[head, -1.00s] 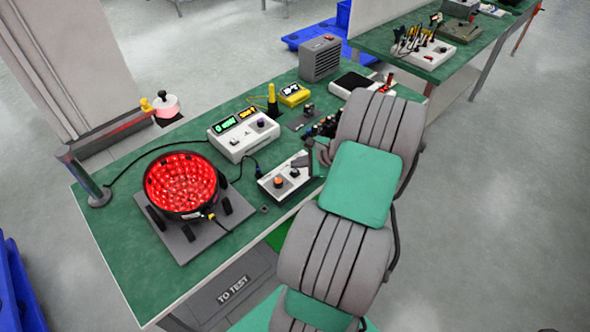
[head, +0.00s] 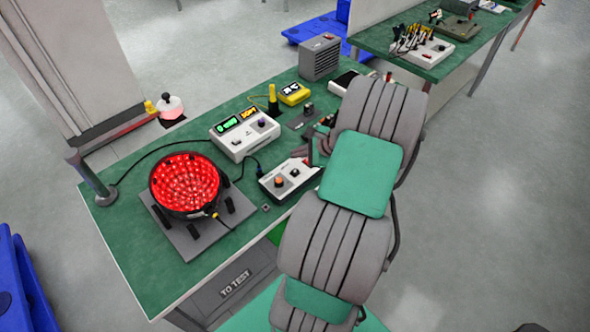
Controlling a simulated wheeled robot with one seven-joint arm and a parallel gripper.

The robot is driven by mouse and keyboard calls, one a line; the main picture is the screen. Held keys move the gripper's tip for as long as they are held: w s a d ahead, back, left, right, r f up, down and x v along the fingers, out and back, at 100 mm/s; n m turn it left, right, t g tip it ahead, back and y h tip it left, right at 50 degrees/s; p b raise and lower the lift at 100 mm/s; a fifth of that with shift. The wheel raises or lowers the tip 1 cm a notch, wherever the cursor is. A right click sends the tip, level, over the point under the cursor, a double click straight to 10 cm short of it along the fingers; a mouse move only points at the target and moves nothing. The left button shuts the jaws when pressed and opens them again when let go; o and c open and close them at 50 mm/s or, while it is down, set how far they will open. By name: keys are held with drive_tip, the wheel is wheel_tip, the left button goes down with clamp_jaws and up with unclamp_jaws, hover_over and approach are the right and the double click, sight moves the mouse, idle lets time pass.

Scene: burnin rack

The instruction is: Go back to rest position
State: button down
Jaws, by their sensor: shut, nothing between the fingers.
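My arm, grey with green panels, rises from the bottom of the head view and folds over the right part of the green bench (head: 128,240). My gripper (head: 312,152) shows only in part, at the left side of the arm's upper end, above the bench behind the white two-knob box (head: 289,180). It is shut and holds nothing. Much of it is hidden behind my arm.
A red-lit round fixture (head: 186,184) stands on a grey plate at the bench's left. Behind it are a white display box (head: 244,133), a yellow meter (head: 294,94) and a grey vented box (head: 320,58). Open floor (head: 490,200) lies right.

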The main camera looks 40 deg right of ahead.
idle(0.4)
drive_tip(key=s+f+n, duration=0.1)
drive_tip(key=n, duration=0.1)
drive_tip(key=s+a+n+g, duration=0.1)
drive_tip(key=n, duration=0.1)
drive_tip(key=s+f+n, duration=0.1)
drive_tip(key=n, duration=0.1)
drive_tip(key=shift+s+a+f+g+y, duration=0.1)
drive_tip(key=shift+a+f+g+y, duration=0.05)
drive_tip(key=shift+f+g+y, duration=0.25)
drive_tip(key=s+a+f+n+g+y, duration=0.1)
drive_tip(key=s+a+f+n+g, duration=0.15)
drive_tip(key=s, duration=0.45)
drive_tip(key=s+a+f+n+g, duration=0.1)
drive_tip(key=s+a+n+g, duration=0.25)
drive_tip(key=s, duration=0.35)
drive_tip(key=s+a+r+n+g+h, duration=0.25)
drive_tip(key=a+r, duration=0.25)
drive_tip(key=r, duration=0.3)
drive_tip(key=w+a+r+n+t, duration=0.2)
drive_tip(key=w+a+r+n, duration=0.3)
drive_tip(key=a+r, duration=0.3)
drive_tip(key=w+a+r+n+t+h, duration=0.1)
drive_tip(key=w+a+r+n+t, duration=0.2)
drive_tip(key=w+a+r+n, duration=0.2)
drive_tip(key=w+a+r, duration=0.1)
drive_tip(key=a+r, duration=0.2)
drive_tip(key=a, duration=0.3)
drive_tip(key=shift+r+t, duration=0.2)
drive_tip(key=shift+t, duration=0.15)
